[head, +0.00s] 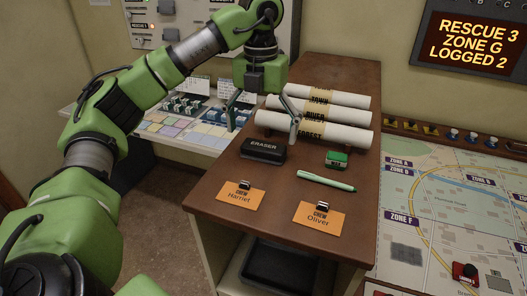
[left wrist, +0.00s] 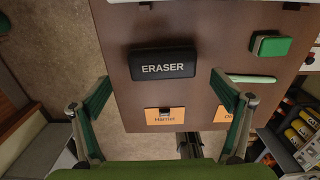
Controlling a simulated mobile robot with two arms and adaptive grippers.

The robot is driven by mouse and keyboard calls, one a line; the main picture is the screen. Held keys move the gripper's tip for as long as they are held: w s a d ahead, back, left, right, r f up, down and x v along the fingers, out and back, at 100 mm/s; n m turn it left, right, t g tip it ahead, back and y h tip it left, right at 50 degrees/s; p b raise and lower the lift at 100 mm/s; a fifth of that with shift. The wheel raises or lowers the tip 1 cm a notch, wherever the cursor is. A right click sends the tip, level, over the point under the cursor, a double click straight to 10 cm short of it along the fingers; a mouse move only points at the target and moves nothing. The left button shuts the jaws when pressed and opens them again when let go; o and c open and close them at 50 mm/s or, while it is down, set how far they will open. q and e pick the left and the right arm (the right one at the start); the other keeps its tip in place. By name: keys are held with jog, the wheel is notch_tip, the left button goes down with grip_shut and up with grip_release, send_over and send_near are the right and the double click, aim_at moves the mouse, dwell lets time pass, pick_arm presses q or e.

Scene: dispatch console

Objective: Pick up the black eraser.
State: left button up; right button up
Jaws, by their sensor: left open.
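The black eraser (head: 263,148) is a dark block with white lettering. It lies flat on the brown wooden table top, in front of the rolled papers. In the left wrist view the eraser (left wrist: 162,64) lies ahead of the fingers, across the space between them, and nothing touches it. My left gripper (head: 262,126) hangs above the table's left side, near the eraser, with its fingers spread and nothing between them. In the left wrist view the open fingers of the gripper (left wrist: 165,115) show at both sides. My right gripper is not in view.
Three labelled rolls (head: 318,117) lie behind the eraser. A green block (head: 337,159), a light green pen (head: 326,181) and orange cards for Harriet (head: 240,199) and Oliver (head: 320,218) lie nearby. A zone map (head: 455,205) is at the right.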

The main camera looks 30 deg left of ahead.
aim_at(264, 145)
pick_arm(q)
jog(key=f, duration=0.2)
jog(key=f+p, duration=0.1)
jog(key=f, duration=0.1)
jog(key=shift+w+d, duration=0.15)
jog(key=shift+w, duration=0.15)
jog(key=shift+f, duration=0.25)
jog(key=c, duration=1.2)
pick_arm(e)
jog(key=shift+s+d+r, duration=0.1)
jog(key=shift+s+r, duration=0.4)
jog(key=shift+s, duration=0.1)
pick_arm(q)
jog(key=shift+r, duration=0.1)
